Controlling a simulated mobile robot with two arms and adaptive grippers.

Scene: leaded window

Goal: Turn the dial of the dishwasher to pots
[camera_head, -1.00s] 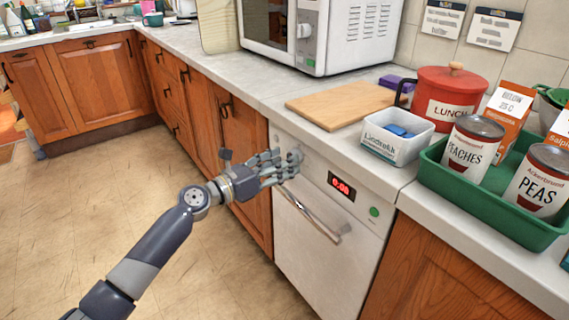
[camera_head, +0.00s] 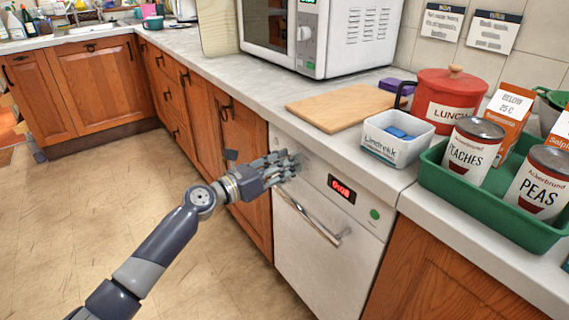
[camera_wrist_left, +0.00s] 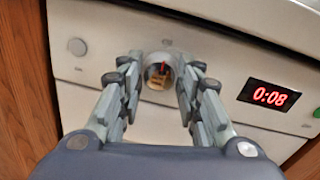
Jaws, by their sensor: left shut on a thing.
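The white dishwasher (camera_head: 325,255) stands under the counter, with a bar handle and a red display (camera_head: 341,188). In the head view the gripper hides the dial. My right gripper is not in view.
A green button (camera_head: 375,214) sits right of the display, and a round button (camera_wrist_left: 77,47) left of the dial. The counter above holds a cutting board (camera_head: 341,105), a white bin (camera_head: 396,140) and a green tray (camera_head: 470,205) with cans. The floor at left is clear.

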